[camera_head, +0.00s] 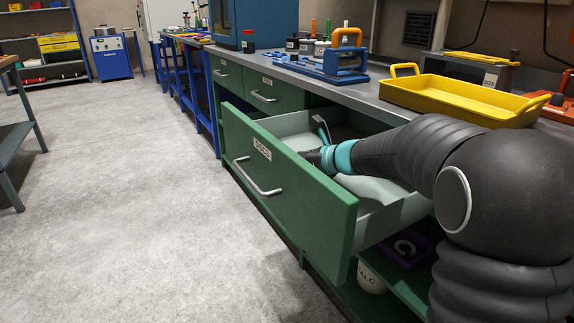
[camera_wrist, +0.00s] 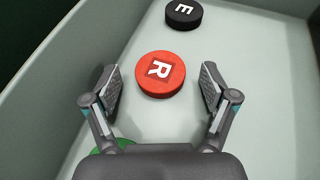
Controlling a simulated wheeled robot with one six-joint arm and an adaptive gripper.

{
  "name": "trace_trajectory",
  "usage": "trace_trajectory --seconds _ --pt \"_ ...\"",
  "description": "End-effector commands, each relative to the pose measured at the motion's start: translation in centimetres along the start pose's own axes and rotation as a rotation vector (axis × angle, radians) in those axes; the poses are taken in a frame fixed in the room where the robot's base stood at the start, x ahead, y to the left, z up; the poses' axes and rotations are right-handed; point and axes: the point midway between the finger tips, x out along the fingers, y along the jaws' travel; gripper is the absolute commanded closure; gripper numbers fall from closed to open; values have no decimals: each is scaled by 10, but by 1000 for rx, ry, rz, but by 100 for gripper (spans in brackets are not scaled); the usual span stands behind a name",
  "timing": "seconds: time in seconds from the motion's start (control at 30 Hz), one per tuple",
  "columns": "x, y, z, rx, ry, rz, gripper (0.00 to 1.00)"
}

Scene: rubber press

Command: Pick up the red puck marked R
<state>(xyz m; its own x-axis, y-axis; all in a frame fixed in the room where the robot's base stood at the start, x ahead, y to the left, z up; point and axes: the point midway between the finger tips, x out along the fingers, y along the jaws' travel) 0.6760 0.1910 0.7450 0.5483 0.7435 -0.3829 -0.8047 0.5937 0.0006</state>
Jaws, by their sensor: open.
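The red puck (camera_wrist: 160,74) with a white R on its top lies flat on the pale floor of the open drawer (camera_head: 281,184). My gripper (camera_wrist: 161,92) is open over the drawer floor, and the puck shows between and slightly beyond its two fingertips. No finger appears to touch it. In the head view my gripper (camera_head: 315,155) reaches down into the drawer, and the red puck is hidden there by the drawer front and my arm.
A black puck marked E (camera_wrist: 184,13) lies beyond the red one. A green object (camera_wrist: 124,143) is partly hidden under my gripper. The drawer walls stand close around. A yellow tray (camera_head: 450,98) and a blue press (camera_head: 345,62) stand on the worktop above.

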Motion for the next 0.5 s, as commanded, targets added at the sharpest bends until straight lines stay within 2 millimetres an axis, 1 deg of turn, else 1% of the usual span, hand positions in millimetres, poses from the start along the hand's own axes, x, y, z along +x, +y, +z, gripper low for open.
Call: trace_trajectory --seconds 0.07,0.23,0.27,0.3,0.37,0.4,0.5 --pt "5 0 0 0 0 0 16" --pt "5 0 0 0 0 -1 16" --pt "5 0 0 0 0 -1 18" --pt "5 0 0 0 0 -1 28" --pt "5 0 0 0 0 -1 43" --pt "5 0 0 0 0 -1 53" --pt "5 0 0 0 0 -1 77"
